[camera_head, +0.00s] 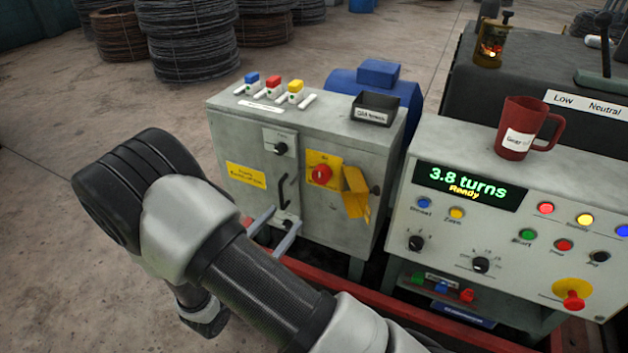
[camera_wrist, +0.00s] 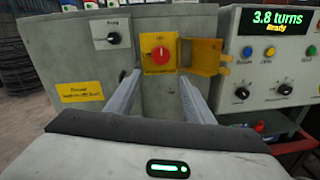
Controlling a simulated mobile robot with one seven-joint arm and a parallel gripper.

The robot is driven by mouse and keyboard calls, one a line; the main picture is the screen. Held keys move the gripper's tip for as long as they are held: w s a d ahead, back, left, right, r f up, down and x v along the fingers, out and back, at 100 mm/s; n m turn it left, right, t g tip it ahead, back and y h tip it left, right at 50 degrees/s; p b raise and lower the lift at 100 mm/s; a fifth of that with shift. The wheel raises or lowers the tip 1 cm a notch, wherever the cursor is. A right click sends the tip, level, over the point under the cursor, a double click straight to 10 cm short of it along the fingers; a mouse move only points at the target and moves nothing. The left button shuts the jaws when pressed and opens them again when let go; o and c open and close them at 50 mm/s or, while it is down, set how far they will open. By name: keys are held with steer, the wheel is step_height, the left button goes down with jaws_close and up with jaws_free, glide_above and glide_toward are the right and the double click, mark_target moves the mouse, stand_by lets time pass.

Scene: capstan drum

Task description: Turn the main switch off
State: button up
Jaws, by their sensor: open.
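The main switch (camera_head: 320,174) is a red rotary knob on a yellow plate on the front of the grey cabinet (camera_head: 225,143). In the wrist view the red knob (camera_wrist: 160,56) shows between and beyond my fingers, with small markings on the plate too blurred to read surely. A yellow hinged cover (camera_head: 356,192) stands swung open to the right of the knob; it also shows in the wrist view (camera_wrist: 203,57). My gripper (camera_head: 279,224) is open and empty, in front of the cabinet's lower part, below the knob and apart from it.
A black selector knob (camera_head: 281,148) and a dark door handle (camera_head: 284,190) are left of the switch. The control panel (camera_head: 400,236), reading 3.8 turns, stands close on the right. A red mug (camera_head: 516,130) sits on its top. Open floor lies left.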

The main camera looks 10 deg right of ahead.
mark_target(319, 179)
steer(key=x, duration=1.7)
steer(key=shift+d+p, duration=0.2)
steer(key=shift+p, duration=0.2)
steer(key=shift+c, duration=0.3)
steer(key=c, duration=0.7)
